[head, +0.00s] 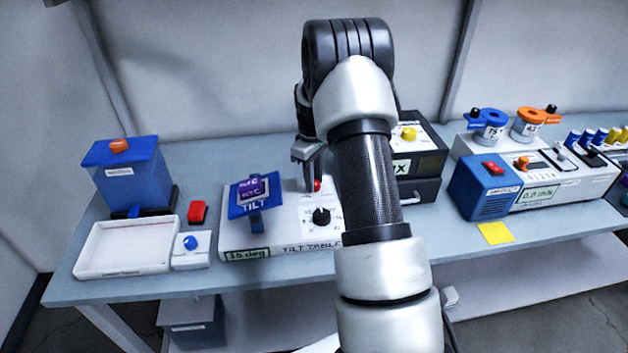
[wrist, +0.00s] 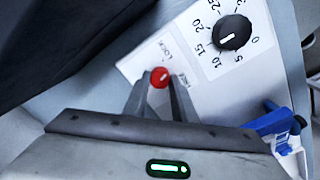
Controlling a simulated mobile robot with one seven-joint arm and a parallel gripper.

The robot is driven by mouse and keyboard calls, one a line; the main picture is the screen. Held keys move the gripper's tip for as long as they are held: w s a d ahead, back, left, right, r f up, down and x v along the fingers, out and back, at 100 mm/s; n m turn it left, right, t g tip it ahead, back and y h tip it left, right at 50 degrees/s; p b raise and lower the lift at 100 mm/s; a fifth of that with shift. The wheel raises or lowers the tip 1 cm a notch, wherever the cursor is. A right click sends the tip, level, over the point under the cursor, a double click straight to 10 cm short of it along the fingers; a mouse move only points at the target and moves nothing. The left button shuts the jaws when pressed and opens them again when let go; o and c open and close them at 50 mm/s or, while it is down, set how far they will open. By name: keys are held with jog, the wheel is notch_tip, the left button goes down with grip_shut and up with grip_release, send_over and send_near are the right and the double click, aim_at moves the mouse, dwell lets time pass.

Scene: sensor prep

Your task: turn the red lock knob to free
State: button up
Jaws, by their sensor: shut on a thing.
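The red lock knob (head: 317,185) sits on the white top of the tilt table unit (head: 285,225). In the wrist view the red knob (wrist: 160,77) is between my two fingertips, with a pale mark on its face. My gripper (wrist: 160,85) is shut on it; it also shows from above in the head view (head: 309,180). The word LOCK is printed on the panel up and right of the knob. A second label, partly hidden by my right finger, reads like FREE. A black angle dial (wrist: 232,32) with printed numbers stands beside the knob; it shows in the head view (head: 321,216).
The blue TILT plate (head: 250,190) stands left of the knob. A white tray (head: 88,262), a blue bin (head: 130,180) and a red block (head: 198,212) are farther left. A black box (head: 415,150) stands behind my arm. A blue instrument (head: 482,195) is at the right.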

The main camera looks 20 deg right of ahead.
jog(key=m, duration=0.5)
jog(key=shift+w+m, duration=0.1)
jog(key=shift+m, duration=0.2)
jog(key=m, duration=0.5)
jog(key=shift+d+m+b, duration=0.1)
jog(key=shift+m+b, duration=0.2)
jog(key=shift+m, duration=0.1)
jog(key=o, duration=1)
jog(key=shift+o, duration=0.2)
notch_tip(320, 180, up, 18)
jog(key=shift+w+a+f+p, duration=0.15)
jog(key=shift+a+f+p, duration=0.1)
jog(key=shift+a+p, duration=0.1)
